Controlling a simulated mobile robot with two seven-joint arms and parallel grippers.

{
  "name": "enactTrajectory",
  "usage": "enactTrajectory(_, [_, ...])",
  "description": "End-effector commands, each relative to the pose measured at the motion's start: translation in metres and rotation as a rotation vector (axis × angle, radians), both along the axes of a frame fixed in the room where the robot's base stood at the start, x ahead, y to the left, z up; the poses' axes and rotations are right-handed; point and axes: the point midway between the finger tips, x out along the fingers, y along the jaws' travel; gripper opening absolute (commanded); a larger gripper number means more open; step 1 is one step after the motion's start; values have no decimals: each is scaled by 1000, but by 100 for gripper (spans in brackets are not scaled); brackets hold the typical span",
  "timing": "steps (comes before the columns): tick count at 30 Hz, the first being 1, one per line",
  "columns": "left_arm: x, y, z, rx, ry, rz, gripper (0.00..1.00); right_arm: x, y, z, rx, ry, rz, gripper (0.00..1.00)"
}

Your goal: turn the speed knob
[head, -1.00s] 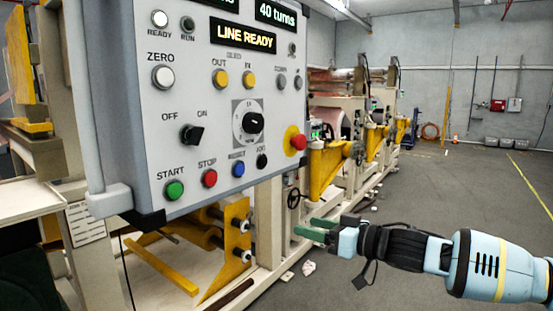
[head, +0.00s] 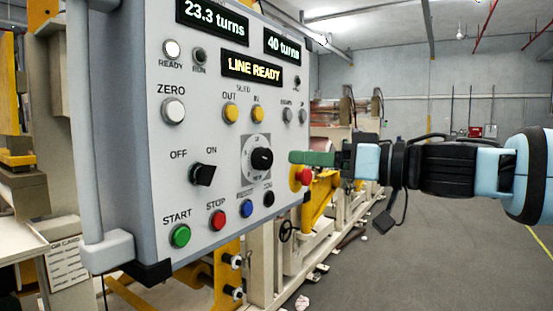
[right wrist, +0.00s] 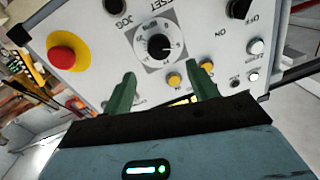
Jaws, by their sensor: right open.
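The speed knob (head: 262,159) is a black knob on a pale square dial plate, right of centre on the grey control panel (head: 140,160). In the right wrist view the knob (right wrist: 159,47) shows beyond the fingers, above the gap between them. My right gripper (head: 293,158) has green fingers and comes in from the right at about the knob's height, with its tips just right of the knob. In the right wrist view the two fingers (right wrist: 163,82) are apart with nothing between them. Contact with the knob does not show. My left gripper does not show.
A red stop button (head: 304,175) on a yellow base sits just below the right fingers. Black switch (head: 203,175), yellow buttons (head: 230,112) and green start button (head: 180,236) share the panel. Machinery stands behind; the floor at right is open.

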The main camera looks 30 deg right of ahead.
Motion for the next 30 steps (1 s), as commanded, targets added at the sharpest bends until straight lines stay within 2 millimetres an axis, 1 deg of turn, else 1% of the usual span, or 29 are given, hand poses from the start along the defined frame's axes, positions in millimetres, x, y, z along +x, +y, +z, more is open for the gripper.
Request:
enactTrajectory(1, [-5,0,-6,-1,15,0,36,7,2,-6,-1,9,0,58])
enactTrajectory(6, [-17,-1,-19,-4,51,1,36,24,14,-9,-1,12,1,58])
enactTrajectory(9, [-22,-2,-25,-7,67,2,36,35,21,-9,-4,12,-1,58])
enactTrajectory(15, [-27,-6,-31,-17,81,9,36,52,34,-7,-2,8,0,58])
enactTrajectory(21, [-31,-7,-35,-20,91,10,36,60,40,-3,-1,5,0,58])
enactTrajectory(30, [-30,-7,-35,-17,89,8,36,60,41,-1,-1,1,0,58])
